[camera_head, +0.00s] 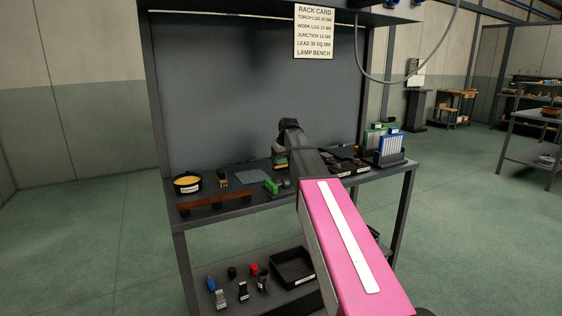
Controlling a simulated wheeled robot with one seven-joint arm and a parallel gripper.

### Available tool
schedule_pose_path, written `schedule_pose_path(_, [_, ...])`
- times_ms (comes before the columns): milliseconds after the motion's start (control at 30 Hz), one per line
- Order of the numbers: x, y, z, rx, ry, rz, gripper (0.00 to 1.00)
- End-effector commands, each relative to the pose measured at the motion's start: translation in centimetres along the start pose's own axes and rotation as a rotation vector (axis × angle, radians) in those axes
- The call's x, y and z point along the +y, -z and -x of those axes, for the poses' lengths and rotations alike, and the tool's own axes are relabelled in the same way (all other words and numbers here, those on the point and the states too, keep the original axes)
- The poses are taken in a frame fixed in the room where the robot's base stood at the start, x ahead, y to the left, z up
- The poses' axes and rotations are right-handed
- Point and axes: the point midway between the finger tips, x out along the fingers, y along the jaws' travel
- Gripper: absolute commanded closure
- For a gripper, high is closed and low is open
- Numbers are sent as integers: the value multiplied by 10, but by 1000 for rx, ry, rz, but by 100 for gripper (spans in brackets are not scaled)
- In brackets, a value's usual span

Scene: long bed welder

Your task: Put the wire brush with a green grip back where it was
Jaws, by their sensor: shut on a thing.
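My arm reaches over the bench from the lower right, and its dark end, my gripper (286,140), is over the back middle of the bench top. The fingertips are mostly hidden by the dark wrist link. A small green and tan thing shows just below the end; it looks like the wire brush with a green grip (279,158), though it is too small to tell for sure. I cannot tell whether it touches the bench. A second green thing (271,187) lies nearer on the bench top.
The dark bench (245,209) carries a round yellow-filled tub (187,184), a brown bar rack (214,201), a grey square sheet (250,177) and a blue-and-white box (391,147). The lower shelf holds a black tray (292,268) and several small tools. The bench's back panel (240,90) stands close behind.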

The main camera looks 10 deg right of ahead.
Motion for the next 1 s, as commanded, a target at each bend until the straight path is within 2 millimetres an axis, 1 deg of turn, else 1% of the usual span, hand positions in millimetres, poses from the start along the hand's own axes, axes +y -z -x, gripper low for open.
schedule_pose_path(33, [0,-3,-5,0,0,0,63])
schedule_pose_path(100, [0,-3,-8,0,0,0,63])
schedule_pose_path(433, [0,-4,-10,0,0,0,63])
schedule_pose_path(467, [0,-4,-9,0,0,0,27])
schedule_pose_path(500, [0,-4,-9,0,0,0,14])
schedule_pose_path(533, [0,-4,-9,0,0,0,11])
schedule_pose_path(867, [0,-2,-7,1,0,0,11])
schedule_pose_path(1000, [0,-3,7,2,-1,0,11])
